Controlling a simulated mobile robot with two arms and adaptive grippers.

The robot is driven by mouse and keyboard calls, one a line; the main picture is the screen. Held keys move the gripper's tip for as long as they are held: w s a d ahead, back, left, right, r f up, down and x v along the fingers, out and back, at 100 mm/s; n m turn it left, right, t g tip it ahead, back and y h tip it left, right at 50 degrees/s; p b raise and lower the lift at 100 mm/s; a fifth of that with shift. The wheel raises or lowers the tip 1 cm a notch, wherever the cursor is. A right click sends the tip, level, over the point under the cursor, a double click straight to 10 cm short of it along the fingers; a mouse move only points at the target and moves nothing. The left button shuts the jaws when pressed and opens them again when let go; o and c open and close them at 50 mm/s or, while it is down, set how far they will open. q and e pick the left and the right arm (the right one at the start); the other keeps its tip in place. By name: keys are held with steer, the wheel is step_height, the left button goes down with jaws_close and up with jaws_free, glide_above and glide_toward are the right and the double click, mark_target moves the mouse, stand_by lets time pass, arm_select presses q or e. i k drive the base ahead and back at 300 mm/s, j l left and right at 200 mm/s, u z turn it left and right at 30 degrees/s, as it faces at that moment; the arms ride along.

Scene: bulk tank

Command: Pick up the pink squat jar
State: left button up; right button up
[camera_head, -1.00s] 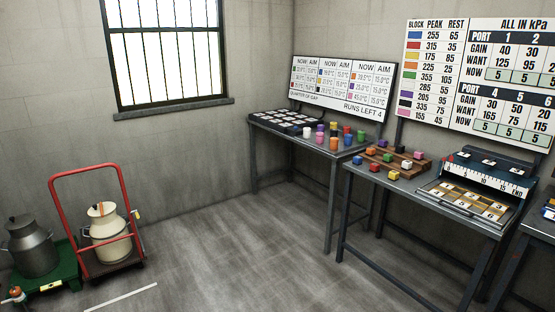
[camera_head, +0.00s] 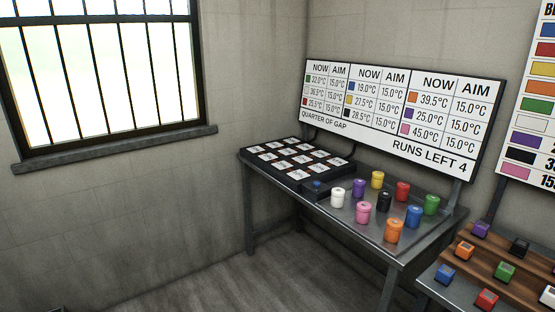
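The pink squat jar (camera_head: 363,213) stands upright on the steel table (camera_head: 322,200) in the corner, in the front part of a cluster of jars. A white jar (camera_head: 338,198) is to its left, an orange jar (camera_head: 394,230) to its right, and a purple jar (camera_head: 358,188) and a black jar (camera_head: 384,201) are behind it. Neither of my grippers shows in the head view.
Yellow (camera_head: 377,180), red (camera_head: 402,191), blue (camera_head: 413,216) and green (camera_head: 431,205) jars share the table. A black tray (camera_head: 262,170) with labelled cells lies at its left end. A second table with coloured blocks (camera_head: 505,271) adjoins at right. Floor (camera_head: 225,285) at left looks clear.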

mark_target(363, 209)
steer(key=i+z, duration=0.1)
steer(key=i, duration=0.4)
steer(key=i+j+z, duration=0.1)
steer(key=i, duration=0.45)
steer(key=i+j+z, duration=0.1)
steer(key=i, duration=0.4)
steer(key=i+j+z, duration=0.1)
steer(key=i, duration=0.4)
steer(key=z, duration=1)
steer(key=i+l, duration=0.05)
